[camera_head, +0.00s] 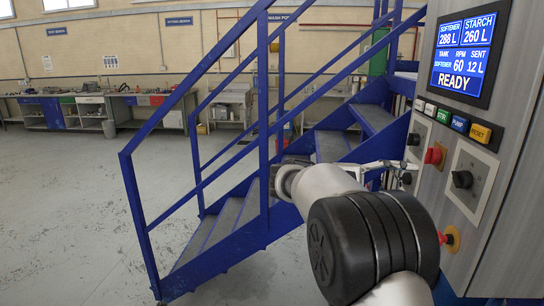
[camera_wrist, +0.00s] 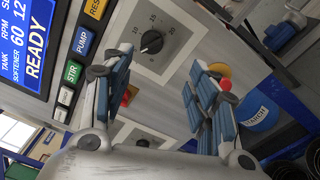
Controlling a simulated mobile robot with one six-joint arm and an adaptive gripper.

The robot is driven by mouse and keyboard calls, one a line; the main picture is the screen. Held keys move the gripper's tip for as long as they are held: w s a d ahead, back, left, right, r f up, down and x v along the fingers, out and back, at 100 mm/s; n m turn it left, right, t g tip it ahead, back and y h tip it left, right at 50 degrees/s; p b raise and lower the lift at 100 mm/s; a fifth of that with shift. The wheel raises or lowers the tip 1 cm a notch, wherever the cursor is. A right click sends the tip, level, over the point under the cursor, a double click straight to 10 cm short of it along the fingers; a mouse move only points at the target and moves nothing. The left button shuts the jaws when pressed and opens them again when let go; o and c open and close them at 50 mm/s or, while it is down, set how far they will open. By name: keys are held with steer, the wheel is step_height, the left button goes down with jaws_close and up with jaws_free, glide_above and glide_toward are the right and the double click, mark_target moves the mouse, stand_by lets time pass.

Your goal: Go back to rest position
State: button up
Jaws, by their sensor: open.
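My gripper (camera_wrist: 160,75) is open and empty in the wrist view, its two fingers spread in front of the control panel. In the head view my gripper (camera_head: 392,170) is partly hidden behind my arm, beside the panel's left edge. The control panel (camera_head: 508,180) has a lit screen (camera_head: 466,52) reading READY, with softener and starch readings. A black dial knob (camera_wrist: 152,42) shows between and beyond the fingers in the wrist view. I cannot tell whether a finger touches the panel.
Blue stairs with railings (camera_head: 264,120) stand close behind my arm. A red button (camera_head: 434,156) and a row of push buttons (camera_head: 460,124) are on the panel. A blue starch drum (camera_wrist: 258,112) is at the wrist view's right. Grey floor (camera_head: 75,215) is clear at left.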

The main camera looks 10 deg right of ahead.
steer(key=s+f+t+y, duration=0.25)
steer(key=s+y, duration=0.25)
steer(key=s, duration=0.4)
steer(key=s+a+f+t+y, duration=0.2)
steer(key=s+a+f+y, duration=0.4)
steer(key=s+a, duration=0.3)
steer(key=s+a+f+m+t+y, duration=0.1)
steer(key=s+a+f+t+y, duration=0.2)
steer(key=s+a+f+y, duration=0.3)
steer(key=s+a+f, duration=0.2)
steer(key=s+a, duration=0.2)
steer(key=shift+s+a+m+t+y, duration=0.3)
steer(key=shift+a+t, duration=0.05)
steer(key=shift+a, duration=0.05)
steer(key=shift+c, duration=0.3)
